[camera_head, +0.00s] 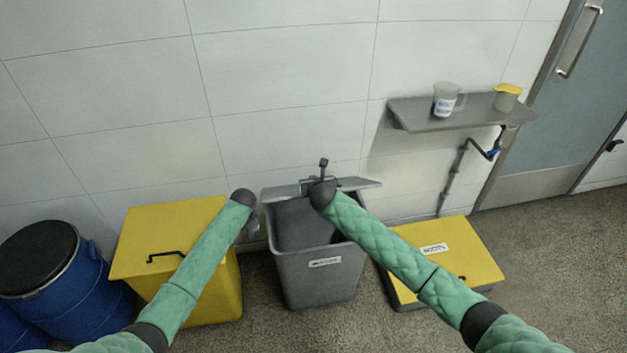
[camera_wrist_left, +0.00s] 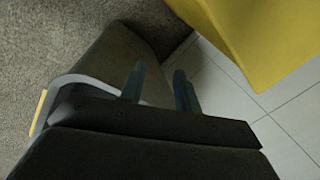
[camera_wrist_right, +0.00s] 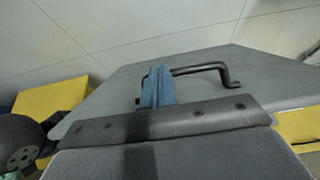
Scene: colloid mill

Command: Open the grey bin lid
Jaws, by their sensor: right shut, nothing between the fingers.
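The grey bin (camera_head: 315,277) stands against the wall, and its dark inside shows from above. Its grey lid (camera_head: 362,183) is raised at the back of the opening, seen almost edge-on. In the right wrist view the lid (camera_wrist_right: 210,70) fills the middle, with a black bar handle (camera_wrist_right: 205,67) on its face. My right gripper (camera_wrist_right: 157,87) is shut and empty, its blue fingers at the handle's left end; I cannot tell whether they touch it. My left gripper (camera_wrist_left: 159,90) is open and empty, low beside the grey bin; in the head view it is mostly hidden by my forearm.
A yellow bin (camera_head: 150,227) stands left of the grey one, with blue drums (camera_head: 50,275) beyond it. A low yellow bin (camera_head: 450,262) stands on the right. A wall shelf (camera_head: 415,115) holds a jug (camera_head: 445,100) and a yellow-lidded container (camera_head: 507,98). Floor is open at right.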

